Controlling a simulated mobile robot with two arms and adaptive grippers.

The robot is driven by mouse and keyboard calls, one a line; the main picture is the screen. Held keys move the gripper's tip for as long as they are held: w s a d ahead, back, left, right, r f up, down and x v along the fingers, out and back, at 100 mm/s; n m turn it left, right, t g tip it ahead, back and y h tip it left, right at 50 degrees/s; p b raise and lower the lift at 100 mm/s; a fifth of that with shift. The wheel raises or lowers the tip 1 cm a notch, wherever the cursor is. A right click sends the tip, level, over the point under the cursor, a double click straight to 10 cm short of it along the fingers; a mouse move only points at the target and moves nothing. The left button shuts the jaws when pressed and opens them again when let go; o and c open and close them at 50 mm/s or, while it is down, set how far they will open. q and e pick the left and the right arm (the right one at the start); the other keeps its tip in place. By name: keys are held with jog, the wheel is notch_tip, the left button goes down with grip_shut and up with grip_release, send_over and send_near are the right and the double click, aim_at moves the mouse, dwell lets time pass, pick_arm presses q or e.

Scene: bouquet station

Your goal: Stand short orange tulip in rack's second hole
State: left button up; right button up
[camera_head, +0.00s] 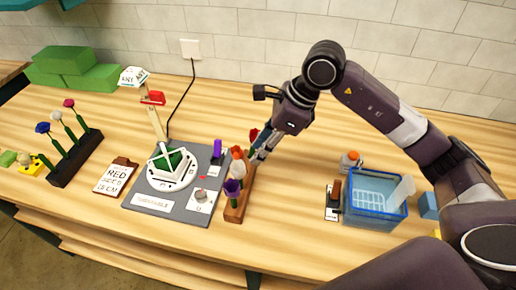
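A wooden rack (236,212) stands mid-table, just right of the grey turntable board. Flower heads crowd over it: orange (238,153), purple (232,188) and a red one (254,135) at the back. Which orange head is the short tulip, and which hole each stem is in, I cannot tell. My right gripper (262,150) points down-left at the rack's far end, close beside the red and orange heads. Its fingertips are small and partly merged with the flowers, so whether they hold a stem is unclear. My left gripper is out of view.
The turntable (172,183) holds a white-and-green piece. A dark rack (75,160) with blue and pink flowers stands left, near a card reading RED (116,177). A blue basket (375,212) stands right.

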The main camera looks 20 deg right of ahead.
jog(key=shift+r, duration=0.15)
jog(key=shift+o, duration=0.5)
jog(key=o, duration=0.4)
jog(key=shift+o, duration=0.2)
